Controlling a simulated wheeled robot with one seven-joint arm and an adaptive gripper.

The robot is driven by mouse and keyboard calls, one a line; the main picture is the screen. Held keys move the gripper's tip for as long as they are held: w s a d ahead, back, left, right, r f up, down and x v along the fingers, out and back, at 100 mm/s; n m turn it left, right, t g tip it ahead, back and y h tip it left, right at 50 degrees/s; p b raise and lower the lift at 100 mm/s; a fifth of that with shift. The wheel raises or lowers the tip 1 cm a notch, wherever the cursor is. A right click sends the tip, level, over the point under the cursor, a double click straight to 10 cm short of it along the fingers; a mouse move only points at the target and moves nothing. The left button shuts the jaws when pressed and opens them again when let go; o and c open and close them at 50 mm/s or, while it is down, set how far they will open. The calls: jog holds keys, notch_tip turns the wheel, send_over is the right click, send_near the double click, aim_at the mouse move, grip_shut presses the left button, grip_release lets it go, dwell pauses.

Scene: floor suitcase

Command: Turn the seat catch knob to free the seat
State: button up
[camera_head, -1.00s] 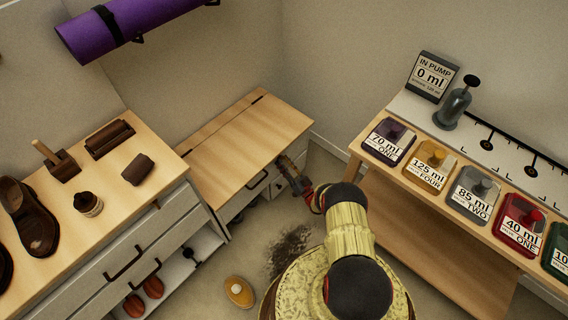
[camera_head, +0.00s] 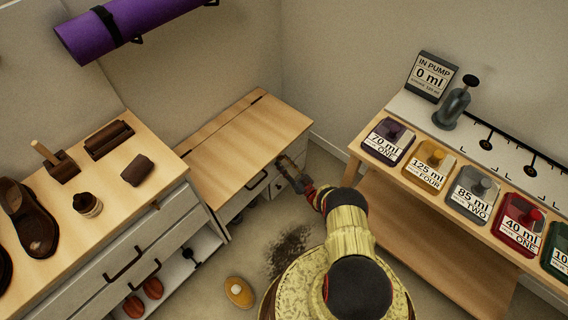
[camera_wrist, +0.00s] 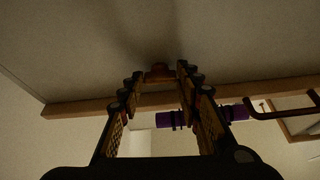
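The wooden bench seat (camera_head: 235,150) is at the back, between the shoe cabinet and the right shelf, with its lid lying flat. My gripper (camera_head: 284,162) is at the bench's front right corner. In the wrist view my gripper (camera_wrist: 158,76) has its two fingers apart. A small reddish-brown knob (camera_wrist: 158,70) shows between and just beyond the fingertips, with narrow gaps on both sides. I take it to be the seat catch knob. I cannot tell whether the fingers touch it. In the head view I cannot make out the knob clearly beside the gripper.
A shoe cabinet (camera_head: 125,245) with shoe-care items stands left. A right-hand shelf (camera_head: 362,155) bears labelled blocks and a pump (camera_head: 452,108). A yellow oval object (camera_head: 239,292) and a dark dirt patch (camera_head: 290,250) are on the floor. A purple rolled mat (camera_head: 130,25) hangs on the wall.

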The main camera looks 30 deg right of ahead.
jog(key=o, duration=0.4)
